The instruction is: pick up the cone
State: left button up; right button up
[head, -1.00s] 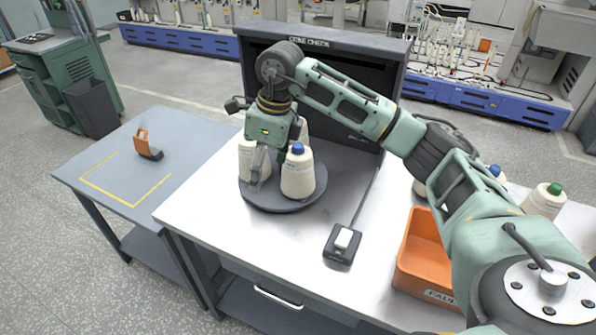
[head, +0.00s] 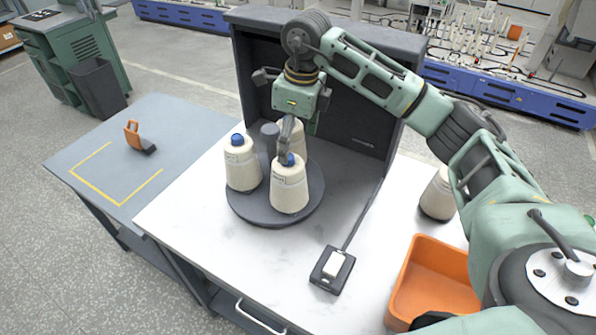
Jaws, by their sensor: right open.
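Three cream yarn cones stand upright on a dark round turntable (head: 275,214) on the workbench. The front cone (head: 289,190) and the left cone (head: 241,168) have blue tips; the back cone (head: 297,138) is partly hidden behind my gripper, and its tip is not visible. My right gripper (head: 287,148) points down, open, with a grey finger just at the front cone's tip, overlapping it in the picture. I cannot tell whether they touch. The other finger is mostly hidden. My left gripper is not in view.
A dark booth (head: 350,125) stands behind the turntable. A dark post (head: 270,140) rises between the cones. A switch box (head: 332,269) with a cable lies in front, an orange bin (head: 432,262) at right, and another cone (head: 437,195) beyond it. A side table (head: 90,180) holds an orange-handled tool (head: 137,136).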

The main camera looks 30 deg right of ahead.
aim_at(289, 180)
jog(key=shift+w+d+f, duration=0.1)
jog(key=shift+f, duration=0.35)
jog(key=shift+s+a+f+p, duration=0.25)
jog(key=shift+a+f+p, duration=0.5)
jog(key=shift+f+p, duration=0.25)
jog(key=f, duration=0.1)
jog(key=f+p, duration=0.1)
jog(key=f, duration=0.1)
jog(key=shift+w+d+f+p, duration=0.15)
jog(key=shift+w+f+p, duration=0.2)
jog(key=shift+w+f, duration=0.1)
jog(key=shift+f, duration=0.2)
jog(key=shift+c, duration=0.4)
jog(key=c, duration=1.9)
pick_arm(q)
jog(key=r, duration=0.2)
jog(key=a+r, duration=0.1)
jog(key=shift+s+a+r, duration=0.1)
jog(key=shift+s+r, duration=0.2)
pick_arm(e)
jog(key=shift+c, duration=0.2)
jog(key=shift+r, duration=0.15)
